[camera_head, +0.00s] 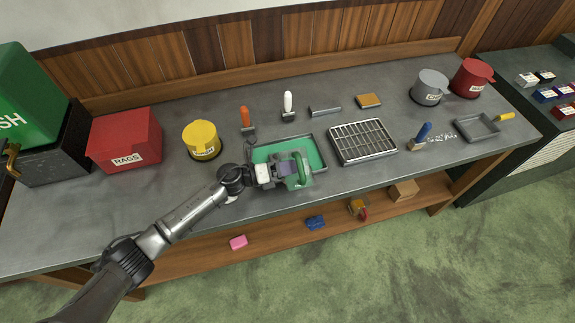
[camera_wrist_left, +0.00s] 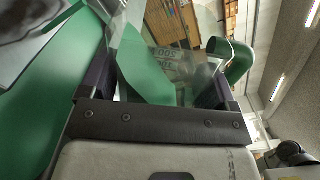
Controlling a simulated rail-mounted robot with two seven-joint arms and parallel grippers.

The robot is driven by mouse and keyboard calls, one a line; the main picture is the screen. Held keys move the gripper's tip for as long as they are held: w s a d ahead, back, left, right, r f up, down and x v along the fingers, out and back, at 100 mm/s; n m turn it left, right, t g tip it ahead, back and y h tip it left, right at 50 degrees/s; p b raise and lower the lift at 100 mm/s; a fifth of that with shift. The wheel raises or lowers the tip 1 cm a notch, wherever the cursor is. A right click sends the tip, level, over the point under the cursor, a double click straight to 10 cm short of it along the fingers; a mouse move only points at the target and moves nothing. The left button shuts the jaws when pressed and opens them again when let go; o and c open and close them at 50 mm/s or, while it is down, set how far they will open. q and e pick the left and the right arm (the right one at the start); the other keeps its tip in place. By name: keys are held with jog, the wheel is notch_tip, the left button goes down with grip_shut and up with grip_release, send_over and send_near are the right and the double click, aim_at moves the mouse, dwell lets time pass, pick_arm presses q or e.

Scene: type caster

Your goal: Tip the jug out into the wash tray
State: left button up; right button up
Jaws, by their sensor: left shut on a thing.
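My left gripper (camera_head: 284,170) is shut on the jug (camera_head: 300,178), a clear vessel with a green handle. In the left wrist view the clear jug wall with printed marks (camera_wrist_left: 180,65) shows between the dark fingers of the gripper (camera_wrist_left: 155,90). The green handle (camera_wrist_left: 237,60) is at the right there. The jug looks tilted, but its mouth and any contents cannot be made out. My right gripper is not in view.
A slatted metal rack (camera_head: 362,142) stands right of the tray. A yellow pot (camera_head: 202,140) and a red RAGS bin (camera_head: 125,139) are at the left. The bench front edge runs close by.

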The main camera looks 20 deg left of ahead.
pick_arm(q)
jog(key=shift+w+a+n, duration=0.1)
jog(key=shift+w+n, duration=0.05)
jog(key=shift+n, duration=0.45)
jog(key=shift+f+n+p, duration=0.15)
jog(key=shift+n+p, duration=0.15)
jog(key=shift+w+f+n, duration=0.1)
jog(key=shift+w+n, duration=0.05)
jog(key=shift+n, duration=0.25)
jog(key=shift+a, duration=0.1)
jog(key=shift+f+n, duration=0.1)
jog(key=shift+n, duration=0.2)
jog(key=shift+w+a+f+n, duration=0.1)
jog(key=shift+w+f+n, duration=0.05)
jog(key=shift+n, duration=0.15)
jog(key=shift+w+a+r+n+p, duration=0.15)
jog(key=shift+w+r+n+p, duration=0.15)
jog(key=shift+n+p, duration=0.55)
